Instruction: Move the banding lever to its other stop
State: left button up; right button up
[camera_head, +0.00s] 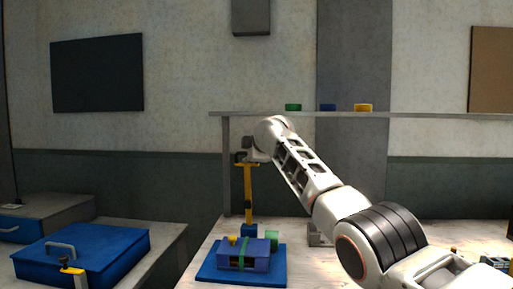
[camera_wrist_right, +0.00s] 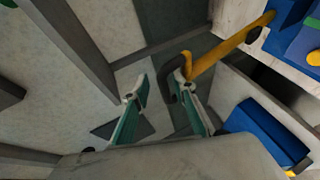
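The banding lever (camera_head: 249,190) is a yellow bar with a dark upper end, standing nearly upright from a blue and purple unit (camera_head: 233,261) with a green band. The unit sits on a blue base plate (camera_head: 208,273). In the right wrist view the yellow lever (camera_wrist_right: 230,45) runs from upper right to its dark curved end (camera_wrist_right: 166,84) at the right finger. My right gripper (camera_wrist_right: 160,84) is open; it is at the lever's top in the head view (camera_head: 241,158). Part of the dark end shows between the fingers; I cannot tell whether they touch. My left gripper is not in view.
A grey shelf (camera_head: 300,114) behind my right arm carries green (camera_head: 293,107), blue (camera_head: 328,107) and yellow (camera_head: 363,107) round pieces. A blue box (camera_head: 110,250) with a grey handle is at left. A dark panel (camera_head: 97,73) hangs on the wall.

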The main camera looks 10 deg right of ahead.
jog(key=v, duration=1.1)
jog(key=shift+s, duration=0.3)
